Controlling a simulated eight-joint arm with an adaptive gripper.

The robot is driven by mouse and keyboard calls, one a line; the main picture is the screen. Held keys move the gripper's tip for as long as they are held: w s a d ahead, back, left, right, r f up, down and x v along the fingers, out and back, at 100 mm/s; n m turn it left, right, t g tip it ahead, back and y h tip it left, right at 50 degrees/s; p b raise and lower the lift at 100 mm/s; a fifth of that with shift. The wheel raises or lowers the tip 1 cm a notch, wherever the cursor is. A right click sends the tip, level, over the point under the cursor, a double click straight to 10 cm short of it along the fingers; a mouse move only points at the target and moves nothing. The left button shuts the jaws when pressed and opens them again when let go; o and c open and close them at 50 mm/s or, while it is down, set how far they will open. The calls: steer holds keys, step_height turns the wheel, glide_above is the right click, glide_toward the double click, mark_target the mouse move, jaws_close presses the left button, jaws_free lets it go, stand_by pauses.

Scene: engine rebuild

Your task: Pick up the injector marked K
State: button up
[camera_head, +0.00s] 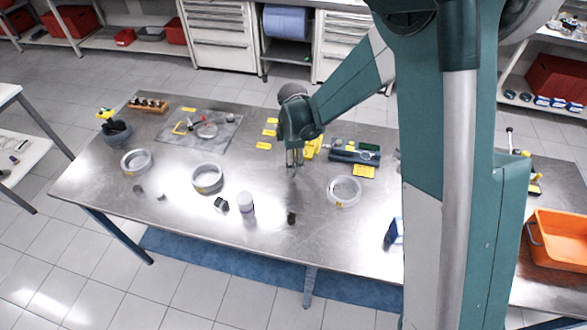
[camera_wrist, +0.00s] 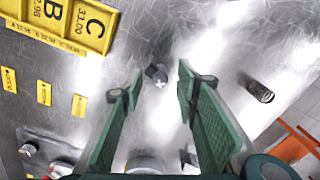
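My gripper (camera_head: 293,160) hangs low over the middle of the metal table in the head view. In the wrist view my gripper (camera_wrist: 157,85) has its two green fingers apart, with a small dark grey part (camera_wrist: 157,74) showing between and beyond the tips. I cannot tell whether that part is an injector, and no K mark is legible. A yellow tray (camera_wrist: 72,43) marked B and C is at the upper left of the wrist view. A wooden rack (camera_head: 149,105) with several small upright pieces stands at the table's far left.
Metal rings (camera_head: 207,179) and (camera_head: 343,191), a white canister (camera_head: 246,203) and a green-blue holder (camera_head: 354,151) stand on the table (camera_head: 170,215). A dark spring (camera_wrist: 257,89) lies right of my fingers. An orange bin (camera_head: 562,240) is at the right.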

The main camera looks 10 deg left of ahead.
steer(key=shift+f, duration=0.65)
steer(key=c, duration=0.8)
